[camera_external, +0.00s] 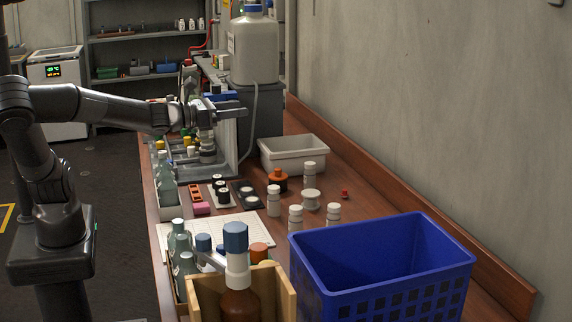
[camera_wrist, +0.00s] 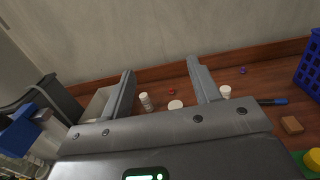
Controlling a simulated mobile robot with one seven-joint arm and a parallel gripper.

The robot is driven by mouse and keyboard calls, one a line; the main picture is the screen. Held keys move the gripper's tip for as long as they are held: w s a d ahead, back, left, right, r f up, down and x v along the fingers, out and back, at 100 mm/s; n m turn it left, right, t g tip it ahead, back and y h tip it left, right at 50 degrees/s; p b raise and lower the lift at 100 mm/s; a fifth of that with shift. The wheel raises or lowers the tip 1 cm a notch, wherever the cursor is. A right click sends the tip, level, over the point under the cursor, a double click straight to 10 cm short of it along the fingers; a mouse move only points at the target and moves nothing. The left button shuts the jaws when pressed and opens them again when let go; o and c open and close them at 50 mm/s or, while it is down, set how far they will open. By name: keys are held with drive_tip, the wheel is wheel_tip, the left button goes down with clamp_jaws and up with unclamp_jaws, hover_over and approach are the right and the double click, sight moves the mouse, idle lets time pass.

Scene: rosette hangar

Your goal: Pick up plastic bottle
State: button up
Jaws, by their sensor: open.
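Several small white plastic bottles with ribbed white caps stand upright on the wooden bench, among them a front one (camera_external: 295,218), a left one (camera_external: 273,202) and a back one (camera_external: 309,176). I cannot tell which one the task means. My gripper (camera_external: 240,109) is above the bench, left of and behind these bottles, with its fingers pointing toward the wall. It is open and empty. In the wrist view, a white bottle (camera_wrist: 146,102) shows between the spread fingers, well beyond them, and another white bottle (camera_wrist: 225,91) shows just right of the right finger.
A blue crate (camera_external: 385,240) and a wooden box (camera_external: 283,283) holding a brown bottle stand at the front. A grey-white tray (camera_external: 293,166) lies behind the bottles. A large white jug (camera_external: 253,50) stands at the back. The wall (camera_external: 430,90) bounds the right side.

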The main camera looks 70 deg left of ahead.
approach(273, 187)
drive_tip(key=shift+s+r, duration=0.2)
drive_tip(key=shift+s, duration=0.1)
drive_tip(key=shift+w+f, duration=0.1)
drive_tip(key=shift+w, duration=0.25)
drive_tip(key=w, duration=1)
drive_tip(key=shift+a+f, duration=0.1)
drive_tip(key=shift+a, duration=0.2)
drive_tip(key=c, duration=1)
